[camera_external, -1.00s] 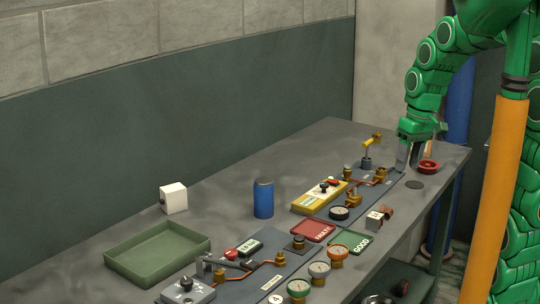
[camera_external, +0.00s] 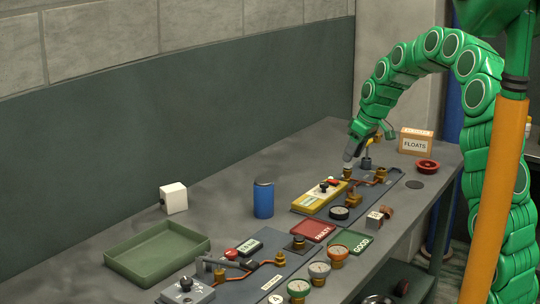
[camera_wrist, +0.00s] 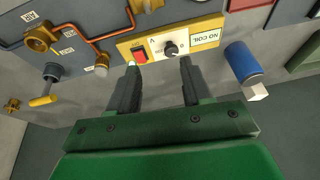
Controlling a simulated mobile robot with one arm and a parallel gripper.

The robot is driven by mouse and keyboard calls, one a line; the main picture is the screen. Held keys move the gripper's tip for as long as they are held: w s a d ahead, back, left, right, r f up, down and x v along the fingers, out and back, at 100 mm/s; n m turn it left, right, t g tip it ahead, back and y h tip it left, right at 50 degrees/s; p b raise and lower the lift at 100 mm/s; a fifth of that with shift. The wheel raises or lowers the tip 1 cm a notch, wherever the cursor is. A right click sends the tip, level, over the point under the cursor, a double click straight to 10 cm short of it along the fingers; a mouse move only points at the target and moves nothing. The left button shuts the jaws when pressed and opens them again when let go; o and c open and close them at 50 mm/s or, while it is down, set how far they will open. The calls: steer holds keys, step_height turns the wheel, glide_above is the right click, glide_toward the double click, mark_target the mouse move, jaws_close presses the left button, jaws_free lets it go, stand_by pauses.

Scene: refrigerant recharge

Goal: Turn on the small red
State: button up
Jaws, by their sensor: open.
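A small red rocker switch (camera_wrist: 139,55) sits on a yellow box (camera_wrist: 196,30) that also bears a black knob (camera_wrist: 170,48) and a label reading "NO COIL". In the outside view the yellow box (camera_external: 310,204) lies mid-table, with the red switch (camera_external: 333,181) at its far end, close to my gripper (camera_external: 351,157). In the wrist view my gripper (camera_wrist: 158,66) is open and empty. Its left fingertip is just below the red switch in the picture, and its right fingertip is below the knob. Contact with the switch cannot be told.
A yellow-handled valve (camera_external: 372,140) and copper pipes with brass fittings (camera_external: 380,174) stand just right of the box. A blue can (camera_external: 263,199) is to its left. A "FLOATS" box (camera_external: 416,142) and a red dish (camera_external: 428,166) are at the far end. A red tray (camera_external: 315,230) lies in front.

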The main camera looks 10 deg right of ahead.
glide_toward(335, 181)
steer(key=shift+n+t, duration=0.3)
steer(key=shift+t, duration=0.1)
steer(key=shift+s+x, duration=0.2)
steer(key=shift+x, duration=3.45)
steer(key=shift+c, duration=0.2)
